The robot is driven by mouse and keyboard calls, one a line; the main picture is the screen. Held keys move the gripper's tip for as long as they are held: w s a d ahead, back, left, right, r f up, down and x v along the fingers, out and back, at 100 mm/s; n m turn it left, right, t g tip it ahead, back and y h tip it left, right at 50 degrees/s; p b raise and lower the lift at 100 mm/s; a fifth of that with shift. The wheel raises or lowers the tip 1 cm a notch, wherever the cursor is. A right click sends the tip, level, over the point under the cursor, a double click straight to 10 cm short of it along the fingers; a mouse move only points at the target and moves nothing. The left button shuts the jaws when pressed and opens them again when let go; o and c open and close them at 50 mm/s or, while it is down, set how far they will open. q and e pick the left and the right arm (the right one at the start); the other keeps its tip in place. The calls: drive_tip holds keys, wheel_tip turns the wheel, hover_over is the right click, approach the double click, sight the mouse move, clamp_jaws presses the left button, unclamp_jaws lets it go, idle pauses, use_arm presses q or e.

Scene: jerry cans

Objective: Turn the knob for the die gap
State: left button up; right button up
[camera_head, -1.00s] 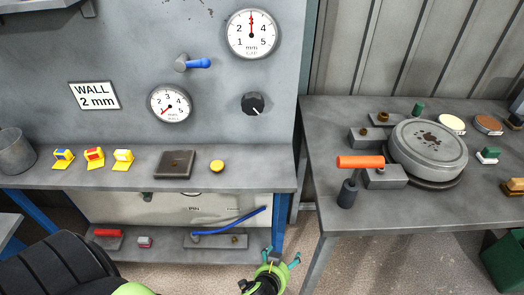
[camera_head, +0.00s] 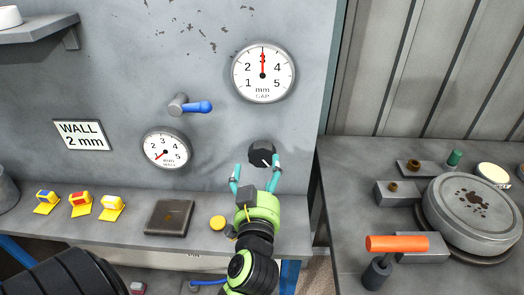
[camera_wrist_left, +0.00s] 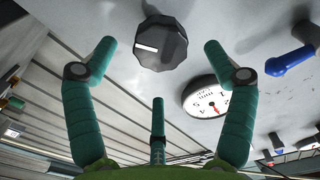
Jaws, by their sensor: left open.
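The dark faceted knob (camera_head: 261,152) with a white pointer mark is on the grey wall panel, below the gap dial (camera_head: 263,73). The gap dial's red needle points straight up, near 3. My left gripper (camera_head: 256,175) is open just in front of and slightly below the knob, its teal fingers spread to either side. In the left wrist view the knob (camera_wrist_left: 163,43) lies between the two side fingertips, with a third finger lower in the middle. No finger clearly touches it. My right gripper is not seen.
A blue-handled lever (camera_head: 196,106), the wall dial (camera_head: 166,149) and a "WALL 2 mm" sign (camera_head: 81,134) are to the left. A yellow button (camera_head: 217,222) and dark plate (camera_head: 169,217) sit on the ledge below. An orange-handled tool (camera_head: 396,243) is on the right table.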

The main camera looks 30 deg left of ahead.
sight(261, 160)
use_arm(q)
drive_tip(key=p+x, duration=0.1)
drive_tip(key=x, duration=0.3)
drive_tip(key=shift+r, duration=0.15)
drive_tip(key=shift+w+a+p, duration=0.35)
drive_tip(key=shift+w, duration=0.2)
drive_tip(key=c, duration=1.1)
drive_tip(key=shift+f, duration=0.3)
drive_tip(key=shift+c, duration=0.2)
drive_tip(key=shift+m, duration=0.3)
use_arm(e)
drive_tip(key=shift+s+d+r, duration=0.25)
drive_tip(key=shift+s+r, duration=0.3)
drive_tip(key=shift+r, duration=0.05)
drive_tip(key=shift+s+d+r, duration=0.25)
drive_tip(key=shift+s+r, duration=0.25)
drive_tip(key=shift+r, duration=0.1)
